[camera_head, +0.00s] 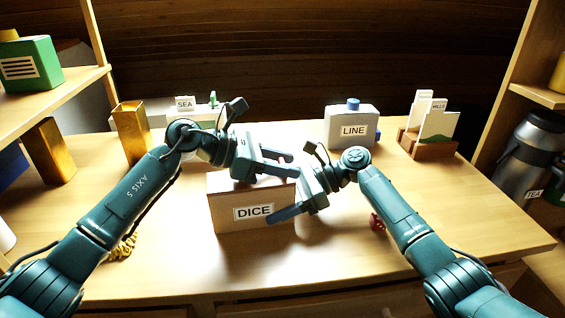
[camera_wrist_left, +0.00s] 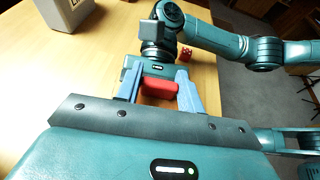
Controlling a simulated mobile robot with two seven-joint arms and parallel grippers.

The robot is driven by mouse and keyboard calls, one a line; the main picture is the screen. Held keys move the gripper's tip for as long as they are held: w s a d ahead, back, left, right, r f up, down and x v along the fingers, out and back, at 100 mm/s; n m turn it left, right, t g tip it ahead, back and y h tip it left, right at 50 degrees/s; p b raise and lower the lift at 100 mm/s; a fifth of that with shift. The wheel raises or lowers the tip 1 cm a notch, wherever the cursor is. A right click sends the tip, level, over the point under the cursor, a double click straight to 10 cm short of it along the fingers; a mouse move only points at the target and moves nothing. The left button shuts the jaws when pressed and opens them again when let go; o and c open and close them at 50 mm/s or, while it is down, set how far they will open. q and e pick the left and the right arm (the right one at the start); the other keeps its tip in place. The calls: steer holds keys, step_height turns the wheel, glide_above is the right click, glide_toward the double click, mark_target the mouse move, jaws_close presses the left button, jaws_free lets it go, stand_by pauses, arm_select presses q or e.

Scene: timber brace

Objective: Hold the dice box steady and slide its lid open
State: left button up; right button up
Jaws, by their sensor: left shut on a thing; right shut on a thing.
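The tan dice box (camera_head: 225,214), labelled DICE, stands upright on the table in the head view. My left gripper (camera_head: 291,164) is above the box's top right, its blue fingers pointing right. In the left wrist view its fingers are shut on a red piece (camera_wrist_left: 160,88), which looks like the lid's handle. The lid's edges are hard to make out. My right gripper (camera_head: 282,195) is at the box's right end, one blue finger across the front beside the label, shut on the box. Its other fingertip is hidden. The two grippers are very close together.
A small red die (camera_head: 377,222) lies on the table (camera_head: 330,260) right of the box. A yellow coiled thing (camera_head: 123,247) lies left. The front middle is clear.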

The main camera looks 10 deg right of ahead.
arm_select(q)
jaws_close()
steer(key=a, duration=0.7)
steer(key=s+a, duration=0.1)
steer(key=a, duration=0.2)
steer(key=shift+a, duration=0.3)
steer(key=o, duration=1.1)
jaws_free()
steer(key=shift+d, duration=0.1)
steer(key=v, duration=1.2)
